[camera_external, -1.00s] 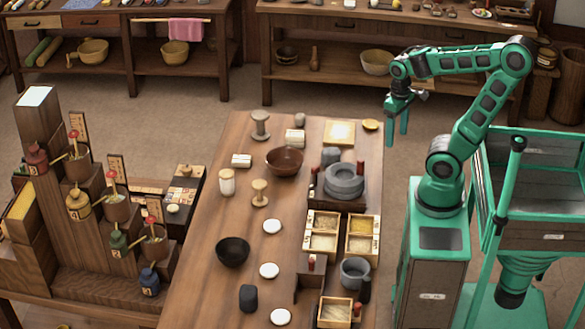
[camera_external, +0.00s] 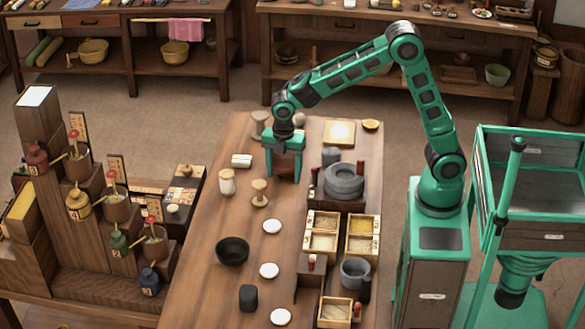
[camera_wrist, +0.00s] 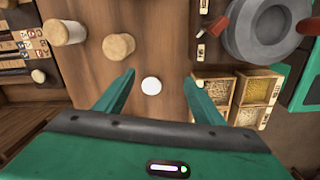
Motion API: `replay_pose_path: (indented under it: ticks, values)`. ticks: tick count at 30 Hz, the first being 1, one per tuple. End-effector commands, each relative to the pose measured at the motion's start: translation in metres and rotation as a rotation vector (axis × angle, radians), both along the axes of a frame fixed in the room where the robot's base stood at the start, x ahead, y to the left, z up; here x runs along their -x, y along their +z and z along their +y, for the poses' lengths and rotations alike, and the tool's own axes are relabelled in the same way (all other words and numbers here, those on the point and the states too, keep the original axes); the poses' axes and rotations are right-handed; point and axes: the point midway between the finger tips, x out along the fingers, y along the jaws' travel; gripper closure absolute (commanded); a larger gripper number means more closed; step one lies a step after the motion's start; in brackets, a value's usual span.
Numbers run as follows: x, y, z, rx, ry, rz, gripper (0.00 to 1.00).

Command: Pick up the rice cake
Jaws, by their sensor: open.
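Three white round flat discs, which look like rice cakes, lie in a row on the table: a far one (camera_external: 272,226), a middle one (camera_external: 269,270) and a near one (camera_external: 280,316). My gripper (camera_external: 283,176) is over the far half of the table, fingers pointing down, open and empty. In the external view it covers much of the spot where the brown bowl stood. In the wrist view one white disc (camera_wrist: 151,86) shows between my two fingers (camera_wrist: 160,82), on the table below them and apart from them. The other discs do not show there.
A grey stone quern (camera_external: 344,180) and divided grain boxes (camera_external: 322,233) stand to the right. A wooden spool (camera_external: 260,193) and a pale lidded jar (camera_external: 227,182) stand near my gripper. A black bowl (camera_external: 232,251) sits left of the discs.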

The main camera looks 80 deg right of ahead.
Motion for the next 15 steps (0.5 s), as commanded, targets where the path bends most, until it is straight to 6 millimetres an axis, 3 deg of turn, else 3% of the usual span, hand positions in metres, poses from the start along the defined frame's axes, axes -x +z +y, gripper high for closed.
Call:
replay_pose_path:
  ticks: [1,3,6,9,15]
  values:
    - [-0.011,-0.011,0.019,-0.004,0.084,0.005,0.37]
    - [-0.022,-0.021,0.038,-0.011,0.181,0.007,0.37]
    - [-0.032,-0.032,0.058,-0.019,0.278,0.009,0.37]
    - [-0.037,-0.038,0.069,-0.023,0.329,0.010,0.37]
    - [-0.037,-0.063,0.071,-0.024,0.343,0.011,0.37]
